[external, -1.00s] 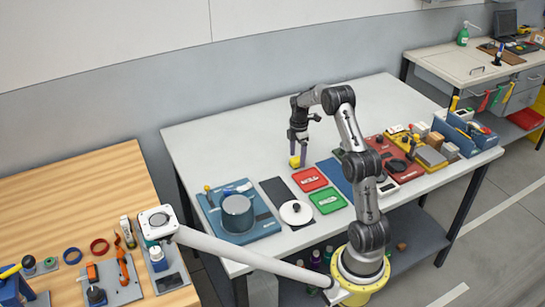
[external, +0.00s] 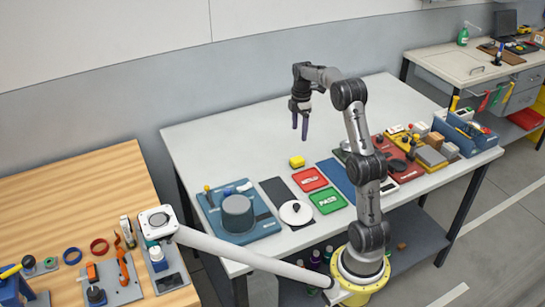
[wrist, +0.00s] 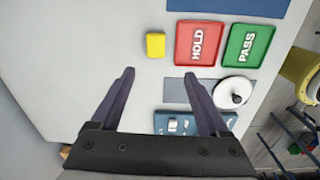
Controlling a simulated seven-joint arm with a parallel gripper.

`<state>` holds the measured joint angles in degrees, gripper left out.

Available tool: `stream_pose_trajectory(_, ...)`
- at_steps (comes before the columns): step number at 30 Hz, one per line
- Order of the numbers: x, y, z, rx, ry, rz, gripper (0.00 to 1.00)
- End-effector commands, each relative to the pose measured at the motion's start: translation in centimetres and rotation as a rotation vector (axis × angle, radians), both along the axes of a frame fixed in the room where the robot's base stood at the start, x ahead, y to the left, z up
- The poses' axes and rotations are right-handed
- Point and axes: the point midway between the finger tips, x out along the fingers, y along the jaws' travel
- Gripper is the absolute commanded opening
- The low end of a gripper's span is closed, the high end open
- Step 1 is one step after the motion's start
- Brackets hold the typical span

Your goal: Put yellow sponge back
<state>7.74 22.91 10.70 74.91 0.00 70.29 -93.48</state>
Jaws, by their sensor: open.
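The yellow sponge (external: 297,162) is a small block lying on the white table, just behind the red HOLD tray (external: 310,180). In the wrist view the sponge (wrist: 155,45) lies left of the HOLD tray (wrist: 199,43), apart from it, with bare table around it. My gripper (external: 300,133) is open and empty, raised above the table behind the sponge, fingers pointing down. In the wrist view my gripper's (wrist: 160,74) two fingers are spread, and the sponge lies beyond their tips, untouched.
A green PASS tray (external: 328,201), a white round lidded thing (external: 296,212) and a blue board with a grey cylinder (external: 238,212) stand near the front. Red and yellow boards and a blue bin (external: 465,132) fill the right side. The back of the table is clear.

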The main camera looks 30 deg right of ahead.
Motion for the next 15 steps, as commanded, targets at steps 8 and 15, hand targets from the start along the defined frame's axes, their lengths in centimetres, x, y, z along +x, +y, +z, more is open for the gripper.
stream_pose_trajectory(8,-9.3,2.9,7.2,0.029,-0.152,-0.436,0.79)
stream_pose_trajectory(15,-19.3,5.0,9.2,0.131,-0.277,-0.864,0.79)
